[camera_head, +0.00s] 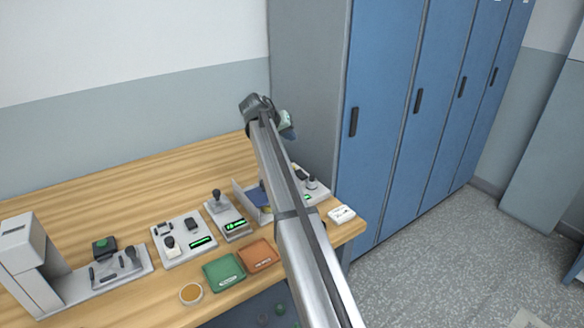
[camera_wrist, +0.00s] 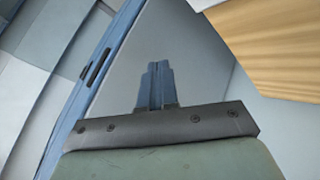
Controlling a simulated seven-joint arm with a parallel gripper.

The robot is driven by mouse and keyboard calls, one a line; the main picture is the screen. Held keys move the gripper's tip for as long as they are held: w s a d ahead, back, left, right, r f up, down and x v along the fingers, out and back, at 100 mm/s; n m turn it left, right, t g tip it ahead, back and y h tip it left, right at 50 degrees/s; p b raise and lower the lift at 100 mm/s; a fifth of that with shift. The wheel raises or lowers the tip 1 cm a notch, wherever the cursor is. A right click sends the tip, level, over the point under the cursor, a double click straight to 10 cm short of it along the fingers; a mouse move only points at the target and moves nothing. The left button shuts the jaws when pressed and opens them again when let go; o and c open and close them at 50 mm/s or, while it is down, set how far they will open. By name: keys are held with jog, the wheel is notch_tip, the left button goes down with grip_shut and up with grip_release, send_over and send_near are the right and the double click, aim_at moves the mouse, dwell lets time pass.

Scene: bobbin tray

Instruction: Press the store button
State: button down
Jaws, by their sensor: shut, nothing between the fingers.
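I cannot tell which control is the store button, as labels are too small to read. A black box with a green top (camera_head: 104,246) is on the left of the wooden table. A grey panel (camera_head: 172,255) with knobs and a green display is right of it, then a smaller panel (camera_head: 229,220) with a black knob and green display. Another panel (camera_head: 318,190) is partly hidden behind my arm. My gripper (camera_wrist: 157,66) is shut and empty, its two blue fingers together in the wrist view, raised above the table; in the head view it is mostly hidden behind my arm.
A tall machine (camera_head: 24,256) stands at the far left. A green tray (camera_head: 223,271), an orange tray (camera_head: 258,255) and a round amber dish (camera_head: 190,293) lie along the front edge. A white box (camera_head: 341,214) sits at the right corner. Blue lockers (camera_head: 384,110) stand behind right. The back table is clear.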

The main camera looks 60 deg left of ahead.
jog(key=shift+f, duration=0.15)
jog(key=shift+f, duration=4.25)
jog(key=shift+f, duration=0.15)
jog(key=shift+f, duration=0.25)
jog(key=shift+f, duration=0.45)
jog(key=shift+r, duration=0.85)
jog(key=shift+r, duration=0.1)
jog(key=shift+r, duration=2.45)
